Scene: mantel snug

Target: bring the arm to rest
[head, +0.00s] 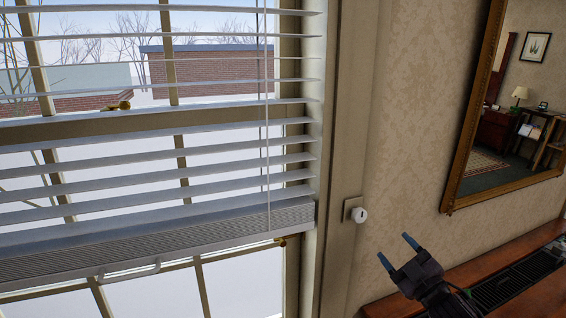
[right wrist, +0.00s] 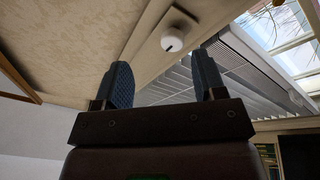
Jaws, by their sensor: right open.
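My right gripper (head: 398,252) is at the lower right of the head view, in front of the wall and above the wooden ledge. Its two blue-tipped fingers are spread apart with nothing between them. In the right wrist view the same open fingers (right wrist: 165,85) show. A white round knob (head: 360,215) on a small plate sits on the window frame, up and left of the fingers and apart from them. The knob also shows beyond the fingertips in the right wrist view (right wrist: 175,39). My left gripper is not in view.
A white slatted blind (head: 150,245) hangs over the window at left, with a thin cord (head: 267,150). A gold-framed mirror (head: 455,185) hangs on the right wall. Below it runs a wooden ledge (head: 525,297) with a dark grille (head: 510,281). The wall around the gripper is clear.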

